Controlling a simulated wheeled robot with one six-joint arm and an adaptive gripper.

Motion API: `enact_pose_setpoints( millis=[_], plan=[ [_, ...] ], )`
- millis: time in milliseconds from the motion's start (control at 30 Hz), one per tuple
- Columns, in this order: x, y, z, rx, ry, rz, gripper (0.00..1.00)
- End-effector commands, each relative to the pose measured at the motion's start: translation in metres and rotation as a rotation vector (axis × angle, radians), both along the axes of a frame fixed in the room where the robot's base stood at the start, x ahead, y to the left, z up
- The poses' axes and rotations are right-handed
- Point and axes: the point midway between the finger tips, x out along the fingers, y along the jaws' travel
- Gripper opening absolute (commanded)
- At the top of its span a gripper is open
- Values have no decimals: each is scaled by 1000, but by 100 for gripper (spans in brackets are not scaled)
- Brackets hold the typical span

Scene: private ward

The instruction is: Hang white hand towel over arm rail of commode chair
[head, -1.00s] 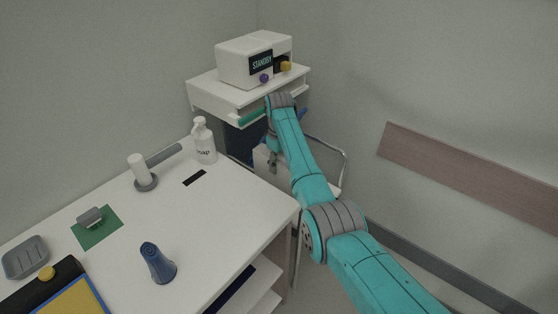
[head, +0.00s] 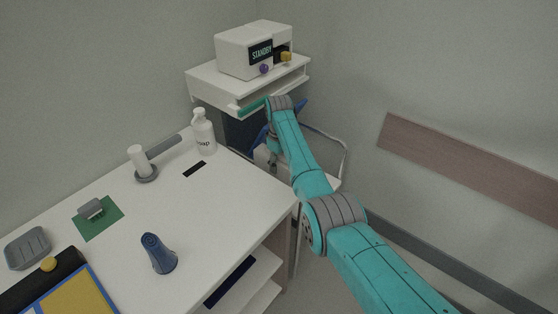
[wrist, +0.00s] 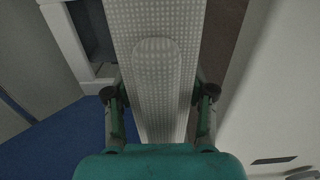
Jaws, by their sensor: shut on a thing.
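The white hand towel (wrist: 155,20) shows in the wrist view as a pale strip with a dotted weave, running between the two fingers of my gripper (wrist: 160,97). The gripper is shut on it. A rounded pale shape lies along the strip's middle; I cannot tell what it is. The commode chair (head: 345,160) stands behind the table in the head view, with a bent chrome tube and blue parts showing. My arm hides much of the chair, and the gripper and towel are not clear there. I cannot tell whether the towel touches the arm rail.
A white table (head: 225,200) fills the lower left, holding a soap bottle (head: 203,132), a blue cone-shaped object (head: 158,254) and a grey dish (head: 27,247). A white shelf (head: 215,88) with a STANDBY device (head: 240,55) is at the back. A wooden wall rail (head: 470,170) runs along the right.

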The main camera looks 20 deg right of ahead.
Motion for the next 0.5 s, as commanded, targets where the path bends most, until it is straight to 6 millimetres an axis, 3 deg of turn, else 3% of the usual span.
enact_pose_setpoints(
  millis=[500],
  plan=[
    [0, 0, -22, 0, 1, 0, 0]
  ],
)
